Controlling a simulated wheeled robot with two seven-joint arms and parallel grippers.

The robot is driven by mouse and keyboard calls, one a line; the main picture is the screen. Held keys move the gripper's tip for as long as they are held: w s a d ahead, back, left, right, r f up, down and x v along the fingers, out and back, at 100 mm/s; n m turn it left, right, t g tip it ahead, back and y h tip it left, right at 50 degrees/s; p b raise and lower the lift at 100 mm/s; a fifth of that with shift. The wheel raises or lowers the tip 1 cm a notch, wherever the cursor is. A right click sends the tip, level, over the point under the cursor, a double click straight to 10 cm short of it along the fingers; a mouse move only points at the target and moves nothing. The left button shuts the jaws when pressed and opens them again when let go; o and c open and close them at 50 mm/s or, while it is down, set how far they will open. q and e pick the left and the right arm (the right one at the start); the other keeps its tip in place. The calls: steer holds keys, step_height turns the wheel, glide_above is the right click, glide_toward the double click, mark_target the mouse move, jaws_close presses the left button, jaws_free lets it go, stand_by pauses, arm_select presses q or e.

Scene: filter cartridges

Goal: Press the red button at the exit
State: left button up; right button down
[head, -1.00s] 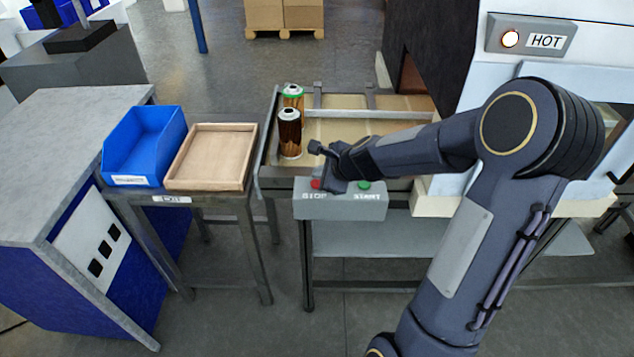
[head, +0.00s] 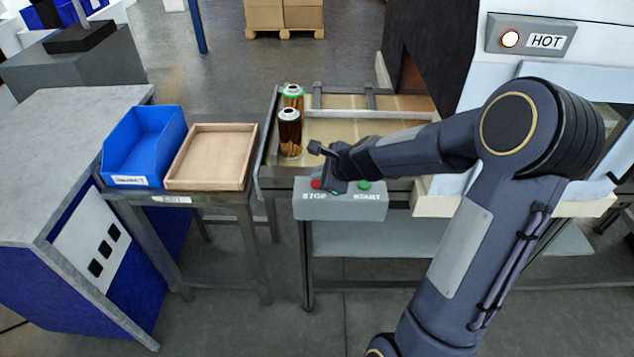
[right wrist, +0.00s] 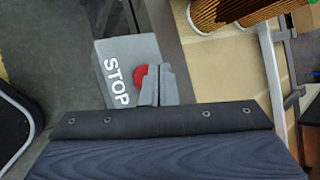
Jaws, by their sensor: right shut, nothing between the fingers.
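The red button (head: 316,184) sits on top of a grey control box (head: 340,206) marked STOP and START, at the near edge of the conveyor. A green button (head: 364,185) is on the right of the same box. My right gripper (head: 328,187) is shut and empty, with its fingertips at the red button. In the right wrist view the shut fingers (right wrist: 158,84) cover part of the red button (right wrist: 140,76), beside the word STOP. I cannot tell whether they touch it or how far it is pushed in. My left gripper is out of view.
Two filter cartridges (head: 289,134) stand on the conveyor (head: 345,128) behind the box. A blue bin (head: 140,150) and a wooden tray (head: 250,160) sit on a stand to the left.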

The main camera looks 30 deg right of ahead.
steer(key=shift+f, duration=0.15)
steer(key=shift+f+b, duration=0.3)
steer(key=shift+b, duration=0.15)
steer(key=shift+f+b, duration=0.45)
stand_by(0.6)
steer(key=shift+r, duration=0.1)
steer(key=shift+r+p, duration=0.8)
steer(key=shift+p, duration=0.05)
step_height(320, 180, up, 5)
steer(key=p, duration=0.5)
